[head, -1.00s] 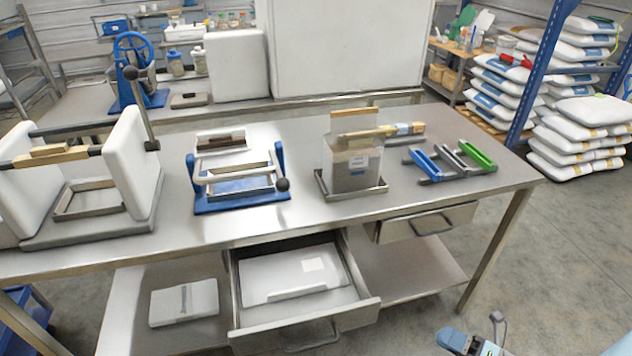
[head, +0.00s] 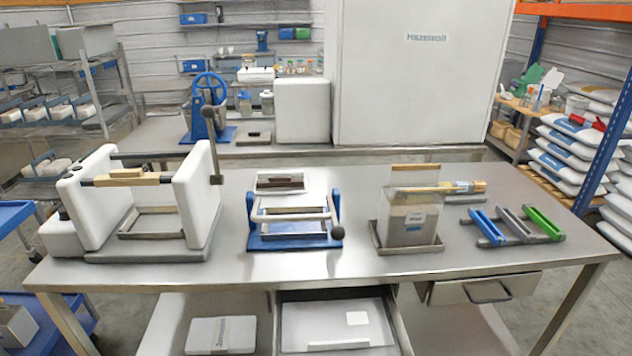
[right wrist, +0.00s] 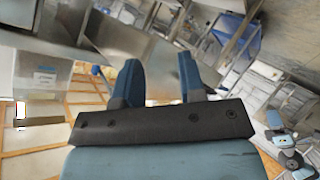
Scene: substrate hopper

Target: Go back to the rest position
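My right gripper (right wrist: 160,88) shows in the right wrist view with its two blue fingers apart and nothing between them; it is open. The floor and blurred furniture lie beyond the fingertips. Neither gripper shows in the head view. I do not see my left gripper clearly in any view. The steel workbench (head: 345,266) stands ahead in the head view, and no arm of mine is over it.
The bench carries a white-walled frame (head: 200,195), a blue-based fixture (head: 295,241), a clear hopper box (head: 410,222) and blue, grey and green holders (head: 515,224). A drawer (head: 338,325) below is open; the right drawer (head: 485,289) looks shut. A blue cart (head: 15,215) stands left.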

